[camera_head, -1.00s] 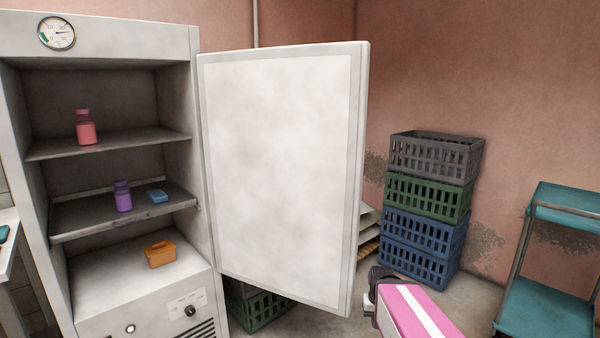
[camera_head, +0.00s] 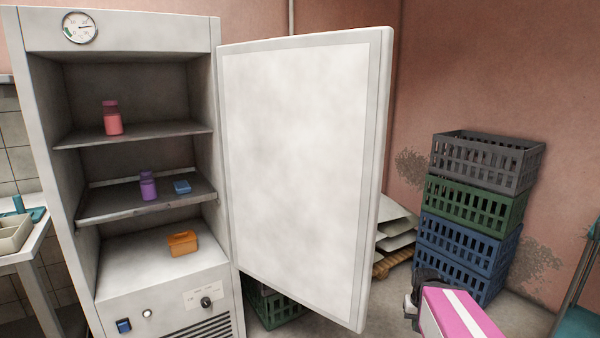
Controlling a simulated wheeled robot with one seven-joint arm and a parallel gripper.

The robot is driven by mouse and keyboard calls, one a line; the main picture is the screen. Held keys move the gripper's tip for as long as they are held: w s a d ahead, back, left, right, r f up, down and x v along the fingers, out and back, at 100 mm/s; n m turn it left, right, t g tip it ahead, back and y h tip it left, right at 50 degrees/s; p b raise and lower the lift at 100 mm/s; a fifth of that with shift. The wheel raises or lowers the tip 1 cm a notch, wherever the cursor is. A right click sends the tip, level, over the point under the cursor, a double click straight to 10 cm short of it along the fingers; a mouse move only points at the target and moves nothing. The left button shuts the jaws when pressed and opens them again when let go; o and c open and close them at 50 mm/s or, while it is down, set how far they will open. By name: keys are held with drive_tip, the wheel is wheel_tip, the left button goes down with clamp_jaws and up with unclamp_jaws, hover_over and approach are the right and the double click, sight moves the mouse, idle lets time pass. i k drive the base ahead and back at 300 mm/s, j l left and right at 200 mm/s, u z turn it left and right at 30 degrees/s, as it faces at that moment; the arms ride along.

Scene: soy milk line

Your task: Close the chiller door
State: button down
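The chiller (camera_head: 165,272) stands at the left with its front open. Its white door (camera_head: 295,175) is hinged on the right side of the cabinet and stands wide open, its inner face towards me. My gripper (camera_head: 412,305) is low in the picture, just right of the door's lower free corner. A dark finger part shows at the end of my pink and white arm. A gap shows between it and the door in the picture. I cannot tell whether its fingers are apart.
Inside the chiller are a red jar (camera_head: 112,118), a purple jar (camera_head: 148,186), a blue box (camera_head: 182,187) and an orange box (camera_head: 183,243). Stacked crates (camera_head: 475,205) stand right of the door. A white table (camera_head: 22,252) is at the left, a teal cart (camera_head: 580,320) at the right edge.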

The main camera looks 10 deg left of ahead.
sight(304, 121)
drive_tip(key=i+l+u, duration=0.15)
drive_tip(key=i+u, duration=0.2)
drive_tip(key=i+l+u, duration=0.15)
drive_tip(key=u, duration=0.2)
drive_tip(key=i+l+u, duration=0.6)
drive_tip(key=u, duration=0.25)
drive_tip(key=i+l+u, duration=0.15)
drive_tip(key=l+u, duration=0.3)
drive_tip(key=i+l+u, duration=0.1)
drive_tip(key=l+u, duration=1.35)
drive_tip(key=k+l+u, duration=0.2)
drive_tip(key=l+u, duration=0.3)
